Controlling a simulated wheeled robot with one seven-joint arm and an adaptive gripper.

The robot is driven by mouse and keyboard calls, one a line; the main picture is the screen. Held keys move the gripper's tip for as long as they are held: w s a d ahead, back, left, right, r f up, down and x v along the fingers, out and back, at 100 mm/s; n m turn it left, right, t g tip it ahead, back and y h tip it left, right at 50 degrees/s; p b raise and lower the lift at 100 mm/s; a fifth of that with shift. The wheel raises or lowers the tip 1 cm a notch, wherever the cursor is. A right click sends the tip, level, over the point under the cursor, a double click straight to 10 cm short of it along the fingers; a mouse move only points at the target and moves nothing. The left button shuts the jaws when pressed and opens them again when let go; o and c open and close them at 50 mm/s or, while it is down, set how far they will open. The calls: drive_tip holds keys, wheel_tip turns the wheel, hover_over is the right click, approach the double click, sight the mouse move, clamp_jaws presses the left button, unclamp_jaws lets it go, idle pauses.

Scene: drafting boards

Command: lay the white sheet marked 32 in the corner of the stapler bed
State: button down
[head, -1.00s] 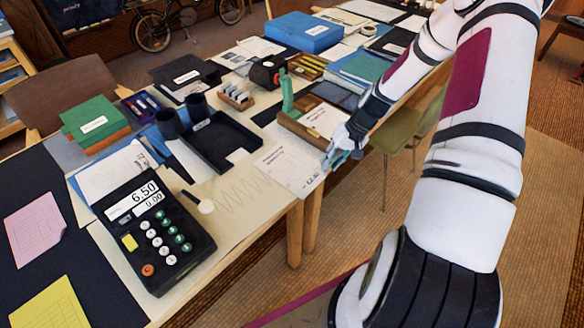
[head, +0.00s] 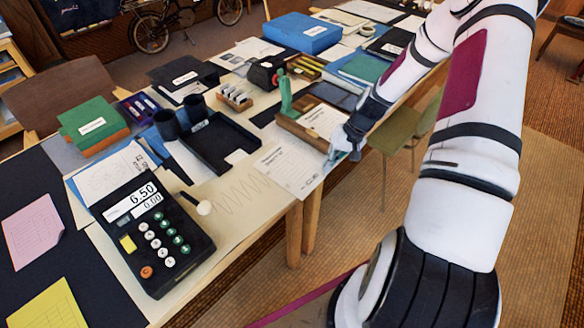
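A white sheet with printed lines (head: 287,168) lies at the table's front edge; I cannot read whether it is marked 32. Another white sheet (head: 325,121) lies on the brown stapler bed (head: 292,124), just behind the first. The green stapler arm (head: 286,96) stands upright at the bed's left end. My gripper (head: 335,158) is small in view, at the right edge of the front sheet and in front of the bed's right end. Its fingers overlap the sheet's edge in the picture. I cannot tell whether they are open or touch the paper.
A black tray (head: 235,135) and a calculator (head: 155,235) stand left of the sheets. A dark tablet-like slab (head: 333,95) lies behind the bed. A green chair (head: 395,130) stands right of the table. The zigzag-marked paper (head: 235,195) is mostly bare.

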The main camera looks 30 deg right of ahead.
wheel_tip(320, 180, up, 8)
drive_tip(key=p, duration=0.4)
drive_tip(key=shift+f, duration=0.25)
idle(0.9)
idle(0.5)
